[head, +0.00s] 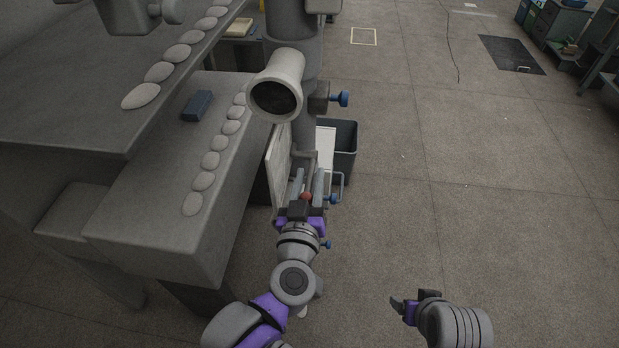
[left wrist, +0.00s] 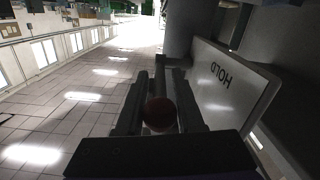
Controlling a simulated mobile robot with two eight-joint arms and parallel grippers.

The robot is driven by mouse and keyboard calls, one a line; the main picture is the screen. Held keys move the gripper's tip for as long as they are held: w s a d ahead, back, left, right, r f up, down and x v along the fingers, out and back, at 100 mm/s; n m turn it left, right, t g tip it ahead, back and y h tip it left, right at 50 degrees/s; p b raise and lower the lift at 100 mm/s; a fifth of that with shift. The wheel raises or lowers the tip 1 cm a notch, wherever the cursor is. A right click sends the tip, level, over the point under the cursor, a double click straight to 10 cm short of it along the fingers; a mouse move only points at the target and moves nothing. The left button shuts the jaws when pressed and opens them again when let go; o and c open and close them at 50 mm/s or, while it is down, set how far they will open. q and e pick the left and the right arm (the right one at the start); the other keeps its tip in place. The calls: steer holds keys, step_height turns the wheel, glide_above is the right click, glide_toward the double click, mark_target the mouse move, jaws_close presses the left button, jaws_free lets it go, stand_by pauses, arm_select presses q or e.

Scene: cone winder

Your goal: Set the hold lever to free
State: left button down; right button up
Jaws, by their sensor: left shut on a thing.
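The hold lever shows by its red ball knob (head: 306,196), which sits between the fingers of my left gripper (head: 308,182). In the left wrist view the dark red knob (left wrist: 160,113) lies between the two fingers, and my left gripper (left wrist: 158,95) is shut on the lever. The lever's shaft is mostly hidden. A pale plate (head: 279,165) stands beside it on the left; in the left wrist view this plate (left wrist: 240,105) reads "HOLD". My right gripper (head: 416,303) is apart, low over the floor; its finger gap is unclear.
A grey machine bench (head: 160,210) with a row of pale discs (head: 211,160) and a dark blue block (head: 197,106) is on the left. A cone-shaped tube (head: 277,85) and blue knob (head: 340,98) are above the lever. A dark bin (head: 347,160) stands behind.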

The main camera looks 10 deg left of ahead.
mark_target(313, 157)
arm_select(q)
steer(key=shift+r+g, duration=0.45)
steer(key=shift+g, duration=0.05)
steer(key=shift+w+r+g, duration=0.15)
steer(key=shift+r+g, duration=0.2)
steer(key=shift+g, duration=0.35)
steer(key=shift+w+r+g+b, duration=0.25)
steer(key=shift+r+g+b, duration=0.3)
steer(key=shift+g+b, duration=0.4)
steer(key=shift+w+r+g+b, duration=0.2)
steer(key=shift+r+g+b, duration=0.35)
steer(key=shift+g, duration=0.6)
steer(key=c, duration=0.8)
jaws_free()
steer(key=shift+c, duration=0.2)
steer(key=v, duration=1)
steer(key=shift+s+r, duration=0.25)
